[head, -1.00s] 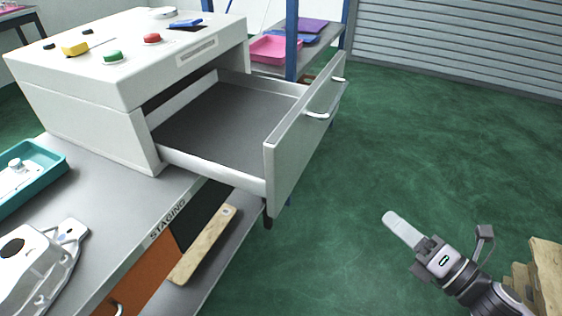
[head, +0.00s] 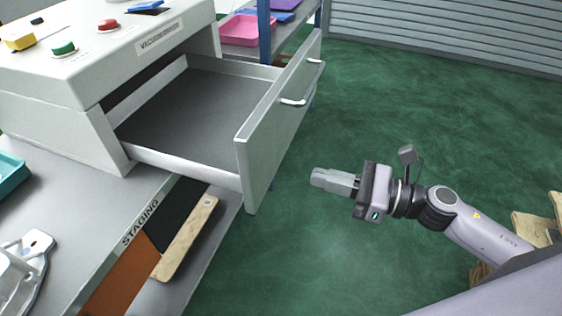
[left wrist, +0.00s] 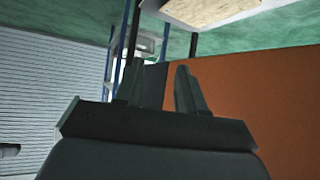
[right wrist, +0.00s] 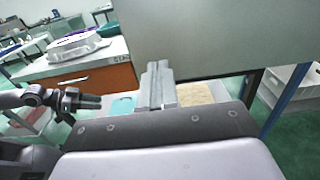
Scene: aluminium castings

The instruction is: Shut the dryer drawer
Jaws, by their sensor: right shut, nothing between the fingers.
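The dryer (head: 60,75) is a white box on the bench, with its drawer (head: 200,105) pulled well out and empty. The drawer front (head: 270,125) is a pale upright panel with a bar handle (head: 300,97). My right gripper (head: 318,177) is shut and empty, to the right of the drawer front and apart from it, pointing left. In the right wrist view the drawer front (right wrist: 210,40) fills the top, beyond the fingers. My left gripper (left wrist: 156,75) is open and empty in the left wrist view; the head view does not show it.
The bench edge labelled STAGING (head: 140,222) runs below the drawer. A wooden board (head: 187,240) lies on the lower shelf. A teal tray (head: 10,173) and a white casting (head: 25,265) are at left. A blue-post rack (head: 264,30) stands behind.

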